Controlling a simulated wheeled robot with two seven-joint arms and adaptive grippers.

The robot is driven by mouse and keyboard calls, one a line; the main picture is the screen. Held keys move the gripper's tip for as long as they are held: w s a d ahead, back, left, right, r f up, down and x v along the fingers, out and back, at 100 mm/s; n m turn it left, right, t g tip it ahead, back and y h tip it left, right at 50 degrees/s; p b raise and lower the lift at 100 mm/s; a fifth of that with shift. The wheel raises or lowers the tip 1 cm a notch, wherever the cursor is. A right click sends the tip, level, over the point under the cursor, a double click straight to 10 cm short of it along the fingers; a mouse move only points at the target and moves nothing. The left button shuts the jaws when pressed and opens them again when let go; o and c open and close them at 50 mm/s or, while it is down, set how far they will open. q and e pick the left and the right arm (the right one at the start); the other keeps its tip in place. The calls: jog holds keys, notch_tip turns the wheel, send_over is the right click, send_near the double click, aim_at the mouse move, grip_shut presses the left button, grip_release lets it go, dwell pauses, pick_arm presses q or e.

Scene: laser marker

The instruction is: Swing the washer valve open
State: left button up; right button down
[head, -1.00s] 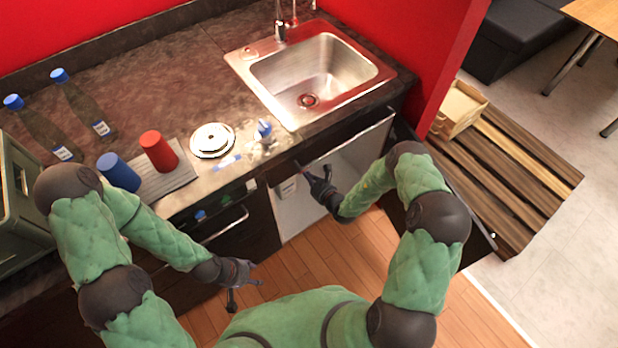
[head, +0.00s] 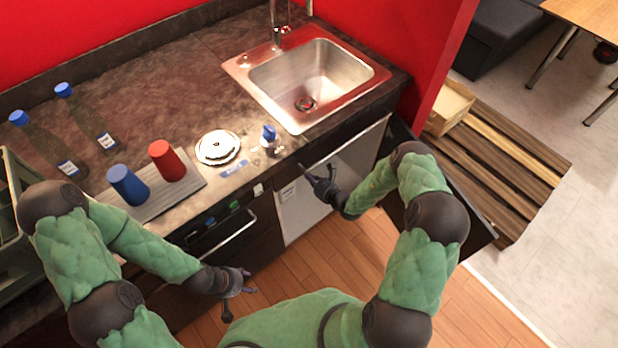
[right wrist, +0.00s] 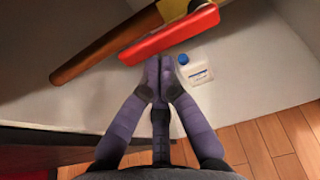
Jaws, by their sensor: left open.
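The valve's red lever (right wrist: 170,36) lies slanted across a brownish pipe (right wrist: 120,46) with a yellow part (right wrist: 172,9), seen in the right wrist view. My right gripper (right wrist: 160,64) has its fingertips at the lower edge of the red lever; whether they touch it is unclear. In the head view my right gripper (head: 318,178) is at the open cabinet under the sink, its fingers spread apart. The valve is hidden there. My left gripper (head: 243,282) is open and empty, in front of the counter, away from the valve.
A white bottle with a blue cap (right wrist: 197,71) stands close to the lever. The open cabinet door (head: 478,222) is right of my right arm. The sink (head: 308,78) is above. Cups (head: 128,186) and bottles (head: 94,118) stand on the counter (head: 150,85).

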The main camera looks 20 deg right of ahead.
jog(key=shift+w+r, duration=0.2)
jog(key=shift+r, duration=0.1)
jog(key=p+v, duration=0.1)
jog(key=v, duration=1.1)
jog(key=shift+s, duration=0.3)
jog(key=shift+a+r, duration=0.1)
